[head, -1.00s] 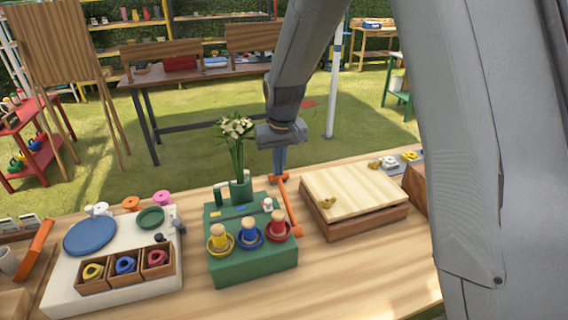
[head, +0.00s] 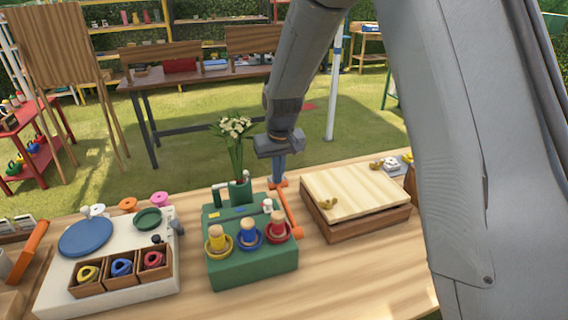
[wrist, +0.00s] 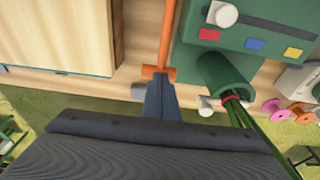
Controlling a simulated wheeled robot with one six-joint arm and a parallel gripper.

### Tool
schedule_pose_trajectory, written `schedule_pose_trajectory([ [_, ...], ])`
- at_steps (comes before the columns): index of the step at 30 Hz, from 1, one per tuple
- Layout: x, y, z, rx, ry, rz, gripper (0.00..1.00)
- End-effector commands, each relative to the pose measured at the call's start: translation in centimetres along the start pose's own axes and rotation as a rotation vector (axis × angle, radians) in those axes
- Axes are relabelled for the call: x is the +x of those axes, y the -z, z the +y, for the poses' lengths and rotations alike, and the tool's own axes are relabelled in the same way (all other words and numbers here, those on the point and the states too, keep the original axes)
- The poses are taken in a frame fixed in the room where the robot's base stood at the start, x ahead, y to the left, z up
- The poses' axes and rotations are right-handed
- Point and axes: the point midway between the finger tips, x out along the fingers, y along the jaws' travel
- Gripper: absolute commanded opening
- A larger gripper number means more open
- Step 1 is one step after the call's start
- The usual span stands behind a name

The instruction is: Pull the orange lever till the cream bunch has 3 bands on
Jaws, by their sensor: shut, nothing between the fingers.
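The orange lever (head: 288,210) runs along the right side of the green banding block (head: 255,268). Its crossbar end also shows in the wrist view (wrist: 158,72). My gripper (wrist: 158,90) is shut and empty, its fingertips right at the crossbar; whether they touch it I cannot tell. The cream bunch (head: 236,127) stands upright in the green holder (head: 240,192) at the back of the block. In the wrist view a red band (wrist: 231,99) shows around its stems at the holder's mouth; any other bands are hidden. Yellow, blue and red spools stand at the block's front.
A wooden box with a pale lid (head: 355,190) stands right of the lever. Left is a white board (head: 60,290) with a blue disc (head: 86,237) and small compartments holding coloured rings. Bare tabletop lies in front of the block and box.

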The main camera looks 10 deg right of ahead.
Motion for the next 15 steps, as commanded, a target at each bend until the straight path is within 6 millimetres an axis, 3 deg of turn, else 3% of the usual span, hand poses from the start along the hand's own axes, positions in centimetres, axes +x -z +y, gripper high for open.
schedule_pose_trajectory([
  [10, 2.1, -0.2, 0.0, 0.0, 0.0, -0.002, 0.0],
  [15, 1.8, -0.2, 0.0, 0.0, 0.0, -0.002, 0.0],
])
